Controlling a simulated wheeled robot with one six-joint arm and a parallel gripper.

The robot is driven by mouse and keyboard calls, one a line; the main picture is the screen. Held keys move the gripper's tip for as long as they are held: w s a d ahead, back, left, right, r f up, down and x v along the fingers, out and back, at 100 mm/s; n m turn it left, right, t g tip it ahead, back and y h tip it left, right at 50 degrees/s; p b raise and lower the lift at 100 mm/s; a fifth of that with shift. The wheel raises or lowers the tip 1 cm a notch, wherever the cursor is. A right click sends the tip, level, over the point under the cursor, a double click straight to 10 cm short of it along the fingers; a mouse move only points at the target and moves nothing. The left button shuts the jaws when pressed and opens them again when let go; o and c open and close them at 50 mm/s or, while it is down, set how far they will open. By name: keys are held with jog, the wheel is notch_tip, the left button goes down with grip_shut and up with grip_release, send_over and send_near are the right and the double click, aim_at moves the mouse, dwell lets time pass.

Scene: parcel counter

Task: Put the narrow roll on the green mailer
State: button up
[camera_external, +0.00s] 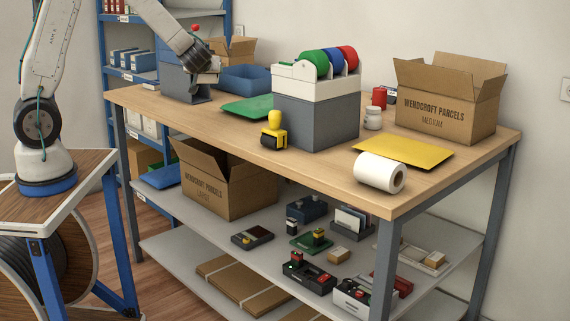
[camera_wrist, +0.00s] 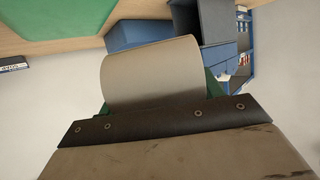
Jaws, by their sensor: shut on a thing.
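My gripper (camera_external: 208,70) is at the far left of the counter, raised above the counter top and left of the green mailer. It is shut on the narrow roll, a pale cylinder (camera_wrist: 150,75) that fills the middle of the wrist view; only a little of it shows in the external view. The green mailer (camera_external: 248,108) lies flat on the counter, partly hidden behind the grey and white dispenser box. Its green surface also shows at the top left of the wrist view (camera_wrist: 55,15). A wider white roll (camera_external: 380,173) lies at the counter's front right.
The grey dispenser box (camera_external: 316,118) with coloured tape reels stands right of the green mailer. A blue bin (camera_external: 244,79) and a grey device (camera_external: 178,82) stand near my gripper. A yellow tape tool (camera_external: 273,130), a yellow mailer (camera_external: 405,151) and an open carton (camera_external: 445,112) are farther right.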

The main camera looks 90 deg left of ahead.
jog(key=f, duration=0.4)
jog(key=shift+w+a+f, duration=0.1)
jog(key=shift+w+a, duration=0.05)
jog(key=shift+w, duration=0.2)
send_over(252, 102)
jog(key=shift+f, duration=2.45)
jog(key=shift+f, duration=0.15)
jog(key=o, duration=1.1)
jog(key=shift+c, duration=0.2)
